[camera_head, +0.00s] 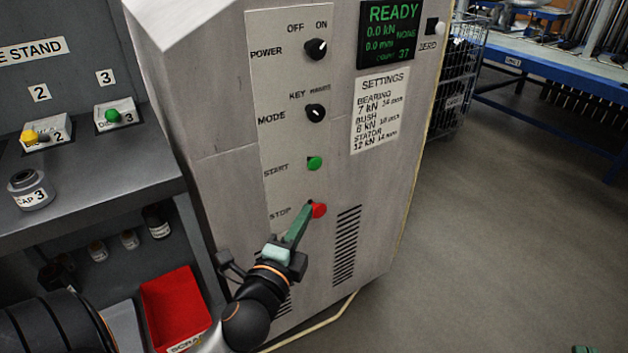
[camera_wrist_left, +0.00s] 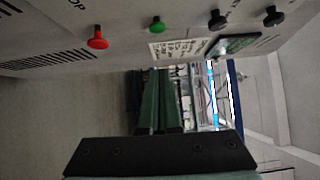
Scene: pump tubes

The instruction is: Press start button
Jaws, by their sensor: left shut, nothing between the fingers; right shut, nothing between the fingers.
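The green start button (camera_head: 314,162) sits on the machine's pale panel, beside the label START. The red stop button (camera_head: 320,211) is below it. In the left wrist view the start button (camera_wrist_left: 157,23) and stop button (camera_wrist_left: 97,42) stick out from the panel at the top. My left gripper (camera_head: 308,206) is shut and empty; in the head view its green fingertips overlap the stop button's left edge, below the start button. In the left wrist view its fingers (camera_wrist_left: 158,72) appear apart from both buttons. Only a green sliver of my right gripper (camera_head: 584,349) shows at the bottom right.
Above are the black mode knob (camera_head: 316,113), power knob (camera_head: 316,49) and a display (camera_head: 388,33) reading READY. A grey bench (camera_head: 100,165) with a capped jar (camera_head: 30,190) stands left, a red scrap bin (camera_head: 174,310) below it. Open floor lies right.

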